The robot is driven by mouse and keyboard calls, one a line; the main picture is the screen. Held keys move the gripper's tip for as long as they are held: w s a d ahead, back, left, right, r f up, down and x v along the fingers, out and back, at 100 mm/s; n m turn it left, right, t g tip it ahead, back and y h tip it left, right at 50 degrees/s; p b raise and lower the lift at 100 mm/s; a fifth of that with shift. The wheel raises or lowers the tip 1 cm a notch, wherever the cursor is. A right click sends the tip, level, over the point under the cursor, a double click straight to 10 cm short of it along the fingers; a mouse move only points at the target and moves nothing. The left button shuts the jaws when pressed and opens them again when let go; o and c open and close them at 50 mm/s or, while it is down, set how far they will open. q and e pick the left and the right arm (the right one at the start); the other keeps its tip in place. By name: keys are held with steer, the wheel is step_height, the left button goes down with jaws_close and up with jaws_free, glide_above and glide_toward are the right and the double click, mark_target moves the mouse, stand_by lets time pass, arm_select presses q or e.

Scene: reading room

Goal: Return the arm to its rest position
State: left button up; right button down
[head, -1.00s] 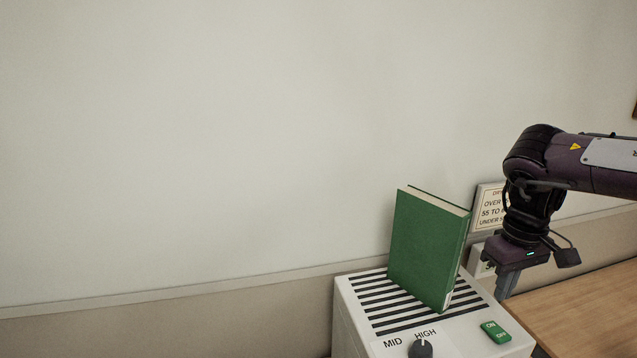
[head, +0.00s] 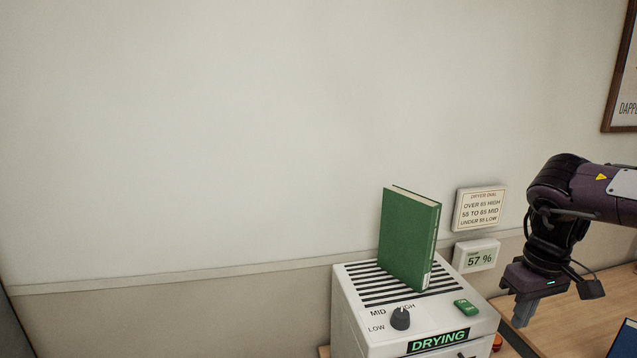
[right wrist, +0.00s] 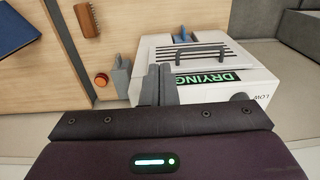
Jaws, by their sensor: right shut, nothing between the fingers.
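My right gripper (head: 522,316) is shut and empty, pointing down to the right of the white dryer (head: 352,318) and apart from it. Its closed fingers also show in the right wrist view (right wrist: 158,88). A green book (head: 407,238) stands upright on the dryer's slotted top, clear of my gripper. The dryer's display (head: 438,341) reads DRYING in green. My left gripper is not in view.
A humidity meter (head: 476,256) reads 57 %, below a dial sign (head: 480,209). A wooden desk (head: 575,320) holds a brush (right wrist: 87,20) and a dark blue item (right wrist: 15,28).

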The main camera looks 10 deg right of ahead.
steer(key=s+d+f+t+y+b, duration=0.15)
steer(key=d+f+t, duration=0.35)
steer(key=d+f, duration=1.3)
steer(key=s+d+f+h+b, duration=0.1)
steer(key=s+d+f, duration=0.1)
steer(key=s+f, duration=0.35)
steer(key=s+d+f+m+t, duration=0.1)
steer(key=s+d+f, duration=0.1)
steer(key=f, duration=0.6)
steer(key=s+d+f+h+b, duration=0.1)
steer(key=s+d+f, duration=0.15)
steer(key=f, duration=0.45)
steer(key=s+a+f+g, duration=0.1)
steer(key=s+a+f, duration=0.7)
steer(key=f, duration=0.4)
steer(key=s+a+f+g, duration=0.1)
steer(key=s+a+f, duration=0.65)
steer(key=f, duration=0.45)
steer(key=s+a+f+g, duration=0.1)
steer(key=s+a+f, duration=0.2)
steer(key=a, duration=0.6)
steer(key=s+a+f+n+g+b, duration=0.1)
steer(key=s+a+f, duration=0.3)
steer(key=a, duration=0.6)
steer(key=s+a+f+n+g+b, duration=0.1)
steer(key=s+a+f, duration=0.3)
steer(key=a, duration=0.5)
steer(key=shift+a+f+g, duration=0.15)
steer(key=shift+f+g, duration=0.1)
steer(key=shift+g, duration=0.05)
